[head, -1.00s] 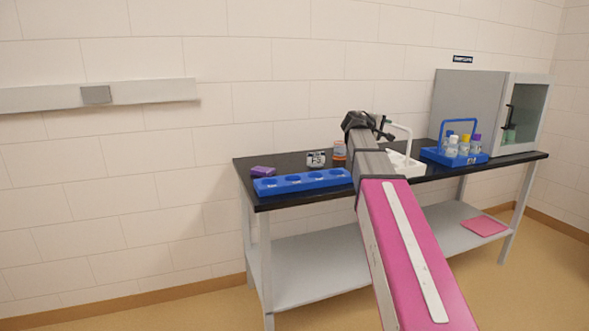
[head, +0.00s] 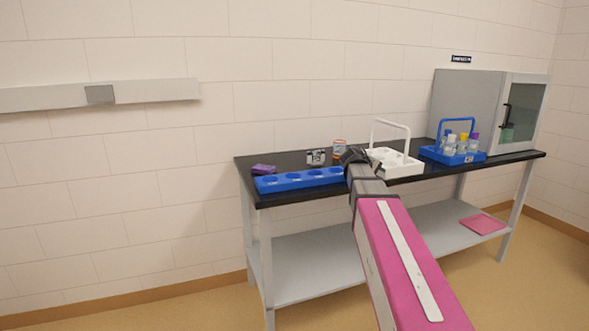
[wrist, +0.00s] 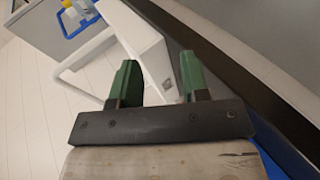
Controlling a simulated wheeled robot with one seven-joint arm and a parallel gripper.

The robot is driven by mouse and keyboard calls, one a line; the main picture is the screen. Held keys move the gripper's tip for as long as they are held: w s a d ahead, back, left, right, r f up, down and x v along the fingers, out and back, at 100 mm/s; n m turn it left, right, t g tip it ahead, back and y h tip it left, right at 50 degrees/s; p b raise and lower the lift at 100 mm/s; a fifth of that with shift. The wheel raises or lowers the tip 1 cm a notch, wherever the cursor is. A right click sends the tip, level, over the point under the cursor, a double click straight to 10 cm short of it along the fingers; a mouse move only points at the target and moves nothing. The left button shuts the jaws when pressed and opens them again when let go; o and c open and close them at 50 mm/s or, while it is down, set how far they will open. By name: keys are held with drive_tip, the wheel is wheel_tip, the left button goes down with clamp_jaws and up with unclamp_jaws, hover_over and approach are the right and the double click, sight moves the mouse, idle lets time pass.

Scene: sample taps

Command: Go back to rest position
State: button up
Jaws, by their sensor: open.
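My arm, pink and grey, reaches from the lower right of the head view toward the black-topped bench (head: 290,160). My gripper shows in the wrist view (wrist: 158,82) with two green fingers spread apart and nothing between them. In the head view the gripper's fingers are hidden; only the dark wrist end shows at the bench's front edge. The white carrier (head: 405,168) with a raised handle stands just right of the wrist. It also shows beyond the fingers in the wrist view (wrist: 150,55).
A blue four-hole rack (head: 299,181) lies left of the wrist. A purple block (head: 263,170), a small labelled item (head: 316,157) and an orange-and-white jar (head: 339,149) are behind. A blue carrier (head: 471,158) with several bottles and a grey cabinet (head: 465,103) stand right. A pink sheet (head: 482,224) lies on the lower shelf.

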drive_tip(key=s+a+f+m+g+y, duration=0.1)
drive_tip(key=s+a+f+g+y, duration=0.1)
drive_tip(key=s+f, duration=0.6)
drive_tip(key=s+a+f+m+g+y, duration=0.2)
drive_tip(key=s+a+f+y, duration=0.2)
drive_tip(key=f, duration=0.9)
drive_tip(key=s+a+f+m+g+y, duration=0.1)
drive_tip(key=s+a+f+g+y, duration=0.1)
drive_tip(key=s+a+f, duration=0.4)
drive_tip(key=s+f+y, duration=0.1)
drive_tip(key=s+f, duration=0.4)
drive_tip(key=s, duration=0.1)
drive_tip(key=shift+s+a+f+m, duration=0.25)
drive_tip(key=shift+s+f+m, duration=0.05)
drive_tip(key=shift+s+f, duration=0.1)
